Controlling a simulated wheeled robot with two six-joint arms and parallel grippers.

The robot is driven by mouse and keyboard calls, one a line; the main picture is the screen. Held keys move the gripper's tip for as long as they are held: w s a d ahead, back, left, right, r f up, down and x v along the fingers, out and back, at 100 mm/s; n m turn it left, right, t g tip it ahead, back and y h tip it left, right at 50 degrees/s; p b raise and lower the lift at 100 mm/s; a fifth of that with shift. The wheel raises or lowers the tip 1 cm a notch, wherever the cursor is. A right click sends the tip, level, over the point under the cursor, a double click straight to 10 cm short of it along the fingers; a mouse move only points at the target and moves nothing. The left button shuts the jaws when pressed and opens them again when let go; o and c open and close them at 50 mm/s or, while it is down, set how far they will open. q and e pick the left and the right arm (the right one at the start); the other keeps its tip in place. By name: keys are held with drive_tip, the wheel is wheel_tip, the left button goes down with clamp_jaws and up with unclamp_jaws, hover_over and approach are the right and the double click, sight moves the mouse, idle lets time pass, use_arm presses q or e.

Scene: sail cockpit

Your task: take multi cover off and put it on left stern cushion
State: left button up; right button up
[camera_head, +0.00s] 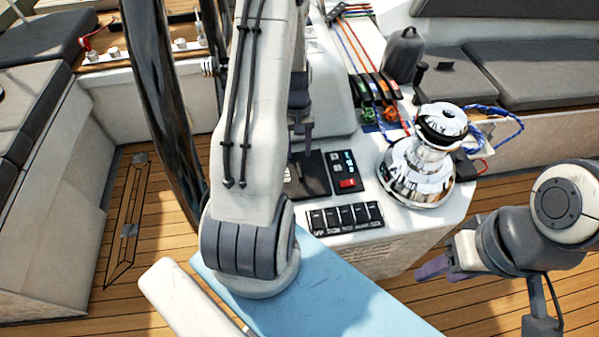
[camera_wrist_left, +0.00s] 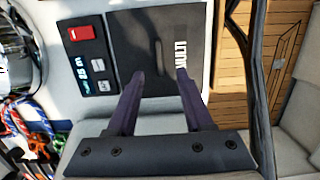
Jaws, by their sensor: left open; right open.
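The multi cover (camera_wrist_left: 150,30) is a flat dark panel with white lettering on the console. In the head view the cover (camera_head: 313,172) is partly hidden by my left arm. My right gripper (camera_head: 434,269) is empty at the lower right, away from the console. Grey cushions lie at left (camera_head: 40,95) and right (camera_head: 535,70); I cannot tell which is the left stern cushion.
Beside the cover are a display panel with a red switch (camera_head: 347,183) and a row of black switches (camera_head: 345,217). A chrome winch (camera_head: 415,172) stands right of them. The dark steering wheel rim (camera_head: 160,90) rises left of my left arm. Ropes lie behind.

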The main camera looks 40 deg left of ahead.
sight(299, 168)
use_arm(q)
drive_tip(key=f, duration=0.5)
drive_tip(key=f+p, duration=0.1)
drive_tip(key=f, duration=0.1)
drive_tip(key=shift+s+d+f, duration=0.15)
drive_tip(key=shift+d+f, duration=0.1)
drive_tip(key=shift+d, duration=0.05)
drive_tip(key=shift+c, duration=0.3)
clamp_jaws()
